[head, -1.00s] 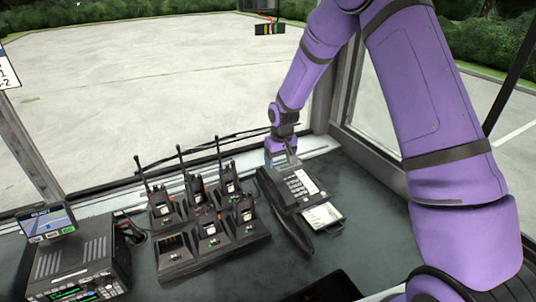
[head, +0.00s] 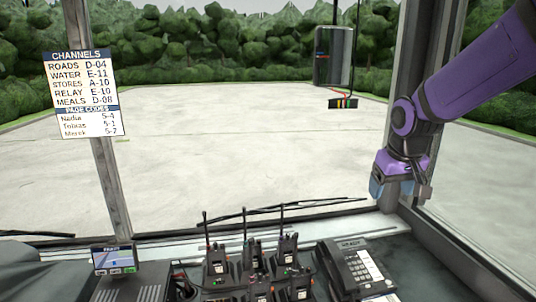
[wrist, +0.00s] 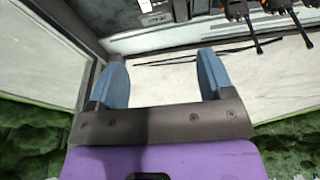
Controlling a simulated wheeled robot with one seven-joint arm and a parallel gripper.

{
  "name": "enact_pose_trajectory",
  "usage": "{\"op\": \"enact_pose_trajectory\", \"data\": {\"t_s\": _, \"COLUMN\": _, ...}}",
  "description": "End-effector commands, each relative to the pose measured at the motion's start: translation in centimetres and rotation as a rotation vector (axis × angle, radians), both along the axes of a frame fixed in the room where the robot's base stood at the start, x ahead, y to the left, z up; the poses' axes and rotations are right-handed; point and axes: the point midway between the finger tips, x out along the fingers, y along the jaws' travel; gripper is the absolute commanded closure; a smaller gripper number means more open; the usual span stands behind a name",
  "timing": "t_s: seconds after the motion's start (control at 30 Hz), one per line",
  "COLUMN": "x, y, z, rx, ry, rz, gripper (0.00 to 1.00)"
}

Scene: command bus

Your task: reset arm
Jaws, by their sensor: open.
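My purple arm comes in from the right in the head view. My gripper (head: 398,190) hangs above the window sill, to the right of and higher than the desk phone (head: 352,268). In the wrist view my gripper (wrist: 160,82) shows two blue fingers spread well apart, with nothing between them but the sill and window behind. The gripper is empty and touches nothing that I can see.
Several handheld radios (head: 250,262) stand in a charger left of the phone. A small screen (head: 114,258) sits further left. A channels card (head: 82,95) hangs on the left window post. The right window post (head: 408,70) is close behind my arm.

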Motion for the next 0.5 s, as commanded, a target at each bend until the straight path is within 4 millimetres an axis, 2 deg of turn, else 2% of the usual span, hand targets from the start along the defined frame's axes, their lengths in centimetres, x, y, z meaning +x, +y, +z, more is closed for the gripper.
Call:
{"op": "enact_pose_trajectory", "data": {"t_s": 0.03, "x": -1.4, "y": -0.2, "z": 1.3, "rx": 0.001, "ry": -0.017, "rz": -0.007, "gripper": 0.26}}
{"op": "enact_pose_trajectory", "data": {"t_s": 0.2, "x": -5.9, "y": -0.9, "z": 4.3, "rx": 0.008, "ry": -0.055, "rz": -0.029, "gripper": 0.26}}
{"op": "enact_pose_trajectory", "data": {"t_s": 0.5, "x": -14.2, "y": -1.8, "z": 7.7, "rx": 0.026, "ry": -0.122, "rz": -0.062, "gripper": 0.26}}
